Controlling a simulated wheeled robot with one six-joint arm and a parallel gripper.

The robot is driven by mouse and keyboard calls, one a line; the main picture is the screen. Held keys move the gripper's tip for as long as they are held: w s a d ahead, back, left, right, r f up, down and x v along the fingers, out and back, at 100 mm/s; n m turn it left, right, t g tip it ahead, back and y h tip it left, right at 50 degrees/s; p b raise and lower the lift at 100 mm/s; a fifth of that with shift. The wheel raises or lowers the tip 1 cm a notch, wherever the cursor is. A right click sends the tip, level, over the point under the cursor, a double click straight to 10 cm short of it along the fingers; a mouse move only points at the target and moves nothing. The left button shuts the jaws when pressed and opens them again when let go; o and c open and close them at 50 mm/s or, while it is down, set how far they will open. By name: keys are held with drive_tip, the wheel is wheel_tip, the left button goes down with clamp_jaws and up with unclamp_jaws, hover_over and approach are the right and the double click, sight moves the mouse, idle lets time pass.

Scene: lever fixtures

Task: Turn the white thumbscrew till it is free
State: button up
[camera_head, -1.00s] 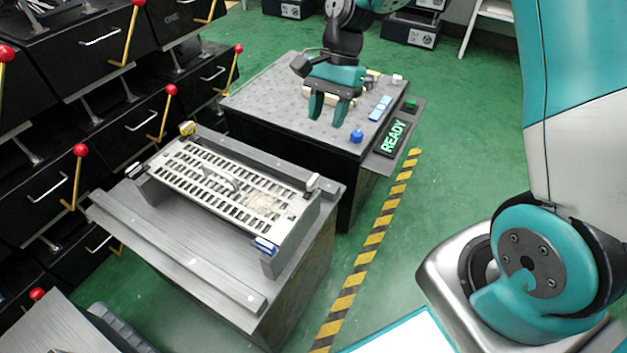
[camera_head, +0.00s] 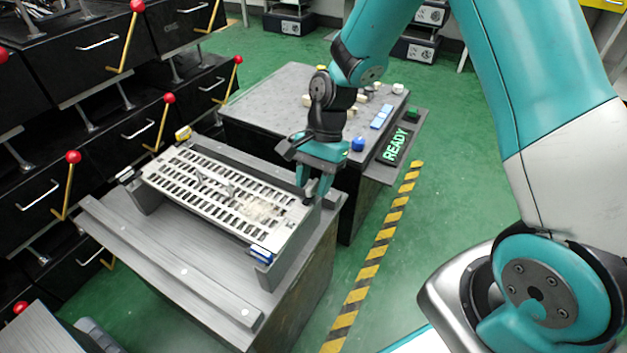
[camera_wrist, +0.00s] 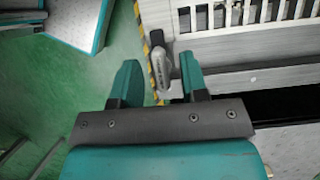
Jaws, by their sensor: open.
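The white thumbscrew (camera_wrist: 160,68) shows in the wrist view as a pale, elongated knob beside a dark bracket at the corner of the slotted grate. My gripper (camera_wrist: 158,78) is open, with one teal finger on either side of the knob. I cannot tell whether the fingers touch it. In the head view my gripper (camera_head: 312,190) points down at the right far corner of the grate (camera_head: 205,180) and hides the thumbscrew there.
Other corners of the grate carry a yellow thumbscrew (camera_head: 183,133), a blue one (camera_head: 261,254) and a dark one with a pale top (camera_head: 125,174). Red-knobbed levers line the left.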

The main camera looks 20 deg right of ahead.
clamp_jaws()
drive_tip(key=shift+r+n+p, duration=0.15)
drive_tip(key=shift+n+p, duration=0.15)
drive_tip(key=shift+p, duration=0.3)
drive_tip(key=n+p, duration=0.2)
drive_tip(key=shift+r+g+h+p, duration=0.15)
drive_tip(key=shift+g+h+p, duration=0.15)
drive_tip(key=shift+h+p, duration=0.1)
drive_tip(key=n+h+p, duration=0.1)
drive_tip(key=n+p, duration=0.1)
drive_tip(key=n+g+p, duration=0.1)
drive_tip(key=n+p, duration=0.1)
drive_tip(key=n, duration=0.1)
drive_tip(key=shift+a+h+p, duration=0.1)
drive_tip(key=shift+h+p, duration=0.3)
drive_tip(key=n+h+p, duration=0.2)
drive_tip(key=n+p, duration=0.1)
drive_tip(key=n, duration=0.2)
drive_tip(key=shift+a+n, duration=0.1)
drive_tip(key=shift+n, duration=0.3)
drive_tip(key=n, duration=0.1)
drive_tip(key=n+h+p, duration=0.1)
drive_tip(key=n+p, duration=0.1)
drive_tip(key=n, duration=0.1)
drive_tip(key=shift+w+f+t+h, duration=0.1)
drive_tip(key=shift+f+t+h, duration=0.2)
drive_tip(key=shift+t, duration=0.1)
drive_tip(key=shift+n, duration=0.3)
